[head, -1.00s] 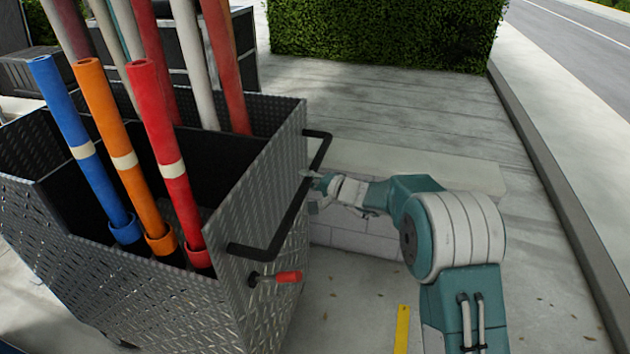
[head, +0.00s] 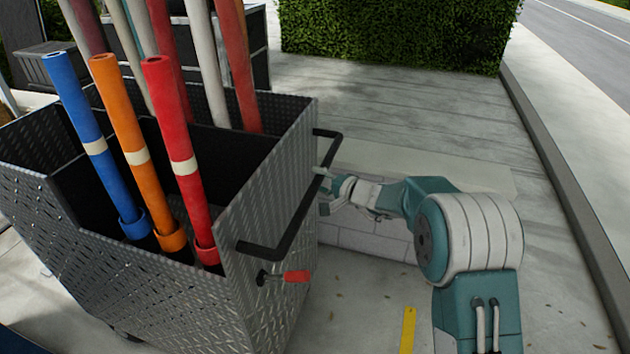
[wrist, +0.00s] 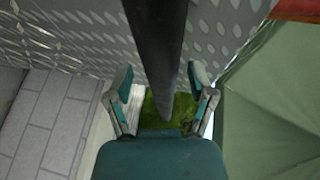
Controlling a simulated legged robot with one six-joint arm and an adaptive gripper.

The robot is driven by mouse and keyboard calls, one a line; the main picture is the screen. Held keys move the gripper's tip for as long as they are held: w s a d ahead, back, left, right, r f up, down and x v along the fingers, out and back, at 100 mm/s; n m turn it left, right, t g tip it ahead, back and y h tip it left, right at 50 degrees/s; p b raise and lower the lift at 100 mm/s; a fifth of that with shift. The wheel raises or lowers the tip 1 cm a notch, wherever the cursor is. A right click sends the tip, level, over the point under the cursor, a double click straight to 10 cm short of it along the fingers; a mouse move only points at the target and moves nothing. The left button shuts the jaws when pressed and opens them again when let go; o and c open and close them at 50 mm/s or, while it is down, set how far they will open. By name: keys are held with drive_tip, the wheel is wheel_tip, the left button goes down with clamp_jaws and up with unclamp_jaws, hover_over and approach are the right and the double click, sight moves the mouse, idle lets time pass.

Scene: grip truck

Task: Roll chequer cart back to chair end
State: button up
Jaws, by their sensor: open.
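The chequer cart (head: 170,300) is a tall metal bin with a raised diamond pattern, at left in the head view. Its black push handle (head: 297,215) sticks out on the right side. My gripper (head: 326,190) is at the far half of that handle. In the wrist view the black handle bar (wrist: 157,45) runs between the two spread fingers of my gripper (wrist: 160,82), with a gap visible on each side. The fingers are open and not closed on the bar. The cart's wheels are mostly hidden. No chair is clearly seen.
Blue, orange and red tubes (head: 183,160) stand in the cart with several other poles. A red-gripped lever (head: 297,276) sits below the handle. A low block wall (head: 370,242) lies behind my arm, a hedge (head: 400,35) farther back. A yellow strip (head: 408,328) marks the pavement.

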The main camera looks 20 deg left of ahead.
drive_tip(key=v, duration=1)
drive_tip(key=shift+s, duration=0.25)
drive_tip(key=shift+d+f, duration=0.1)
drive_tip(key=shift+f, duration=0.05)
drive_tip(key=s+d+r+n+g+h, duration=0.2)
drive_tip(key=s+d+r, duration=0.2)
drive_tip(key=s, duration=0.3)
drive_tip(key=s+d+r+n+g+h, duration=0.2)
drive_tip(key=s+d+r, duration=0.15)
drive_tip(key=s, duration=0.45)
drive_tip(key=s+d+r+t+h, duration=0.1)
drive_tip(key=s+d+t+h, duration=0.2)
drive_tip(key=s+d+h, duration=0.7)
drive_tip(key=s+d, duration=0.9)
drive_tip(key=shift+s+d+r+h, duration=0.2)
drive_tip(key=shift+r+h, duration=0.05)
drive_tip(key=shift+h, duration=0.05)
